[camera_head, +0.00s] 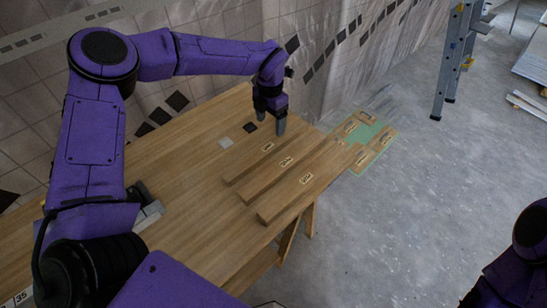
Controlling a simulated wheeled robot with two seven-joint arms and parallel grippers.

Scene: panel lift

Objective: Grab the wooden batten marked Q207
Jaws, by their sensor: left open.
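Three wooden battens lie side by side on the wooden table (190,150), each with a small pale label. They are the far batten (250,164), the middle batten (262,185) and the near batten (285,202). The labels are too small to read with certainty, so I cannot tell which is Q207. My left gripper (270,121) is open and empty, pointing down above the table's far part, beyond the far batten and apart from all three. My right gripper is out of view; only part of that arm shows at the lower right.
A dark square (250,127) and a light square (225,142) lie on the table left of the gripper. Beyond its right end is a green mat (363,132) with several labelled wooden pieces. A tiled wall (220,35) runs behind; a ladder (452,60) stands on the concrete floor.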

